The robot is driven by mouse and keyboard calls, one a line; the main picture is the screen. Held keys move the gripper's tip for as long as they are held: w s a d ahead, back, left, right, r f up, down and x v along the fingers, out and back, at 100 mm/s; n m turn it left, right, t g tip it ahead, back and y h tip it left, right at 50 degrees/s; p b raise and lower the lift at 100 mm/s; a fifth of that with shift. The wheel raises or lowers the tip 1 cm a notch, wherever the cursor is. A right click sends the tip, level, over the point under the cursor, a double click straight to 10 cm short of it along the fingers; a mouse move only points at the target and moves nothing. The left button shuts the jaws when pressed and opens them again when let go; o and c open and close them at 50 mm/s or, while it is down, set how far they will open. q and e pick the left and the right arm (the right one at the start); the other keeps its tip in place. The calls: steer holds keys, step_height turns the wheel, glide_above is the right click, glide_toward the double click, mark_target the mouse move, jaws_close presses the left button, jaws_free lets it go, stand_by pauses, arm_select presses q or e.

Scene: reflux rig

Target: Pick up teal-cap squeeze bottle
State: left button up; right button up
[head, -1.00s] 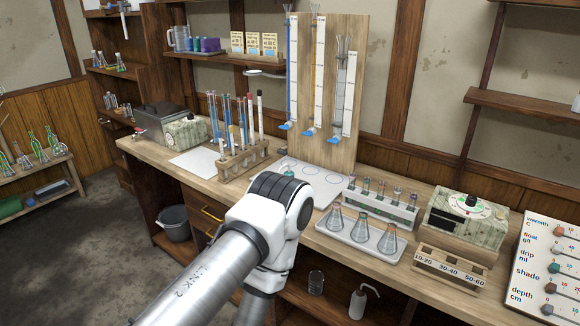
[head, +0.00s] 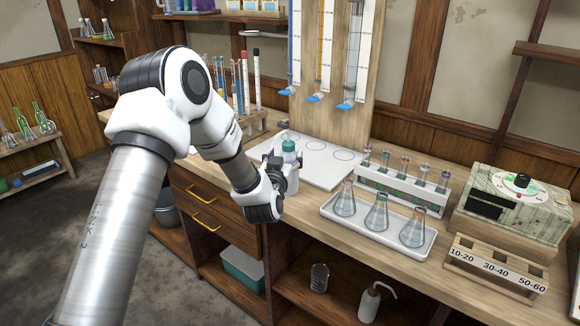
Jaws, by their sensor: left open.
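The teal-cap bottle (head: 289,147) stands on the white board with ring marks (head: 325,173), near its front left part. Its teal cap and upper part show; its lower body is mostly hidden by my left gripper (head: 281,168). My left gripper is open, right at the bottle on its near side. I cannot tell whether the fingers are around the bottle or only in front of it. My right gripper is not in view.
A tray of flasks (head: 378,224) and a vial rack (head: 402,190) stand to the right. A test-tube rack (head: 252,127) is behind my arm at left. The upright tube board (head: 340,130) rises behind. A white wash bottle (head: 369,303) is on the lower shelf.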

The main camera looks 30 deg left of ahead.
mark_target(287, 150)
arm_select(q)
steer(key=p+x, duration=0.1)
steer(key=x, duration=0.4)
steer(key=shift+w+a+f, duration=0.1)
steer(key=shift+w+f, duration=0.1)
steer(key=shift+w, duration=0.1)
steer(key=shift+s, duration=0.1)
steer(key=c, duration=0.9)
steer(key=shift+r, duration=0.2)
